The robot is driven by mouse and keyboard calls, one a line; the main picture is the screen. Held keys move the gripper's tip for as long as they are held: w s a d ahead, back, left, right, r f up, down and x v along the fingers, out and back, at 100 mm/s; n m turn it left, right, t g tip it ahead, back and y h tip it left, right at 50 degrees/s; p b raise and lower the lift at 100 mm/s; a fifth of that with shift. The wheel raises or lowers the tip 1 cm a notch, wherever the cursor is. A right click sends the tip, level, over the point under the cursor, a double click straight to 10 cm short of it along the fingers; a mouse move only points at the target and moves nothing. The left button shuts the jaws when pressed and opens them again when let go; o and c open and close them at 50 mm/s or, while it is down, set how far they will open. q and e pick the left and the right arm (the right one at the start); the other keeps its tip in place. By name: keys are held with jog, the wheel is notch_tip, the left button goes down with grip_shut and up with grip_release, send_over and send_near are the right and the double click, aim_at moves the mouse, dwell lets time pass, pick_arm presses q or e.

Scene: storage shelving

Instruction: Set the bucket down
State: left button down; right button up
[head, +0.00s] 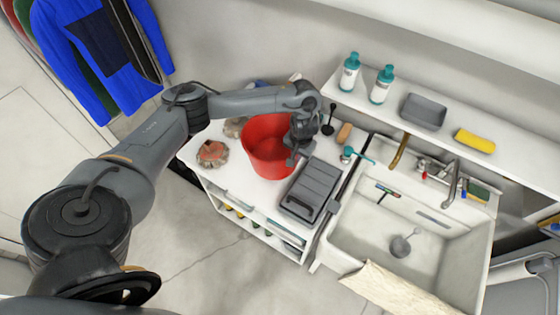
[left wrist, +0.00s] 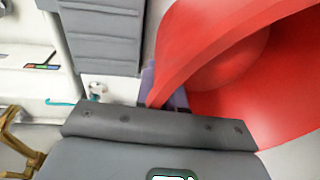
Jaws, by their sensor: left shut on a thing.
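The red bucket (head: 265,145) is at the white shelf unit's top, between a reddish-brown item and a grey case. It looks upright and its opening faces up; I cannot tell whether its base touches the surface. My left gripper (head: 295,155) is at the bucket's right rim and shut on it. In the left wrist view the bucket (left wrist: 240,65) fills the upper right, with its rim edge running into the gripper (left wrist: 155,95). The fingertips are mostly hidden there. My right gripper is not in view.
The grey case (head: 310,188) lies close right of the bucket on the white shelf unit (head: 235,185). The reddish-brown item (head: 212,153) lies to its left. A sink (head: 400,235) stands further right, below a ledge with two bottles (head: 350,75) and a grey tray (head: 424,111).

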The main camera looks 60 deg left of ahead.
aim_at(284, 152)
pick_arm(q)
jog(key=a+f, duration=0.1)
jog(key=s+a+f+b, duration=0.1)
jog(key=a, duration=0.2)
jog(key=shift+s+a+f, duration=0.15)
jog(key=shift+s+f, duration=0.2)
jog(key=shift+f, duration=0.05)
jog(key=shift+s+a+f+b, duration=0.15)
jog(key=shift+a+f+b, duration=0.15)
jog(key=shift+a, duration=0.15)
jog(key=shift+f, duration=2)
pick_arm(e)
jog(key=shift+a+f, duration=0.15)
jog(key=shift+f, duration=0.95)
pick_arm(q)
jog(key=c, duration=1.3)
grip_release()
jog(key=shift+f, duration=0.15)
jog(key=shift+o, duration=0.2)
